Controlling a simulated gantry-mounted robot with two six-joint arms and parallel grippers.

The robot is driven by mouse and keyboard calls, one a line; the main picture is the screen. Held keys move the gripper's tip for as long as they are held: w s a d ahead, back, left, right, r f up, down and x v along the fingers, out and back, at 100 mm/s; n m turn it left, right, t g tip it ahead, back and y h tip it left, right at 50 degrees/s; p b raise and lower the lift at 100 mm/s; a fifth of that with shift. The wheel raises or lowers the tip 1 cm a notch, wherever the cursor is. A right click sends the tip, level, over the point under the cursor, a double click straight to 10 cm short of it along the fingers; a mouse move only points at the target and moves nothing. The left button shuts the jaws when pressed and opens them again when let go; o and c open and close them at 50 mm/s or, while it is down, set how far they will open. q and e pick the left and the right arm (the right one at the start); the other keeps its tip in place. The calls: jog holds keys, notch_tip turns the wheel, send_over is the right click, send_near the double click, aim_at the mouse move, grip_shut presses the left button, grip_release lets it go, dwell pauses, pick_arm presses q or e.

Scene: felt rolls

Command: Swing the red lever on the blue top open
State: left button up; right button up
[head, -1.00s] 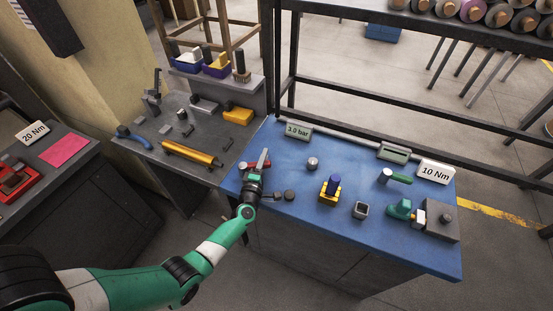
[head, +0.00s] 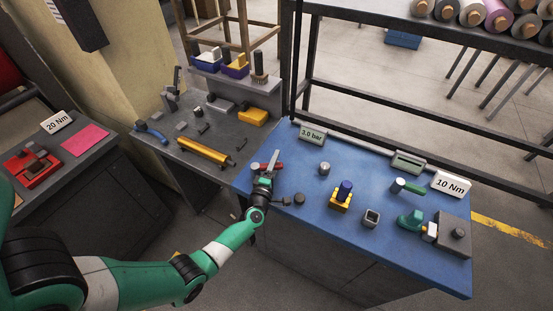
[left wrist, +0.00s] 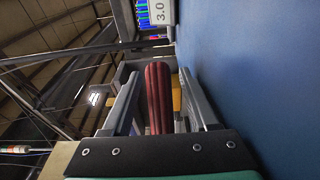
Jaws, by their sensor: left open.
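The red lever (head: 280,166) is at the left part of the blue top (head: 315,235), with a grey metal piece rising beside it. My left gripper (head: 262,178) is right at the lever and partly hides it in the head view. In the left wrist view the lever's ribbed red grip (left wrist: 158,95) stands between the two open fingers of my left gripper (left wrist: 160,105). A gap shows on the right side of the grip; contact on the left side is hard to tell. My right gripper is not in view.
Close right of the gripper are small dark knobs (head: 299,199). Farther right stand a yellow-and-blue block (head: 341,196), a grey square socket (head: 371,218) and a green tool (head: 411,221). A 3.0 bar sign (head: 312,135) stands behind. A grey bench (head: 215,165) adjoins at the left.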

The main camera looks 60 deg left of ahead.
pick_arm(q)
jog(key=p+v, duration=0.2)
jog(key=v, duration=0.8)
jog(key=shift+s+d+p, duration=0.2)
jog(key=shift+p, duration=0.2)
jog(key=c, duration=0.4)
jog(key=s+a+n+g+y, duration=0.1)
jog(key=n, duration=0.2)
jog(key=s+a+r+n+g+y, duration=0.1)
jog(key=s+n, duration=0.1)
jog(key=n, duration=0.1)
jog(key=s+a+r+n+g+y, duration=0.1)
jog(key=s+n, duration=0.1)
jog(key=n, duration=0.1)
jog(key=shift+a+r+g+y, duration=0.15)
jog(key=shift+a+g+y, duration=0.15)
grip_shut()
jog(key=w+d+f+n+g+b, duration=0.1)
jog(key=w+d+n+b, duration=0.15)
jog(key=d+n, duration=0.45)
jog(key=w+d+f+n+g+b, duration=0.1)
jog(key=w+d+n+b, duration=0.1)
jog(key=d+n+b, duration=0.35)
jog(key=shift+n, duration=0.45)
jog(key=x, duration=1.2)
jog(key=shift+w+f, duration=0.25)
jog(key=shift+w, duration=0.05)
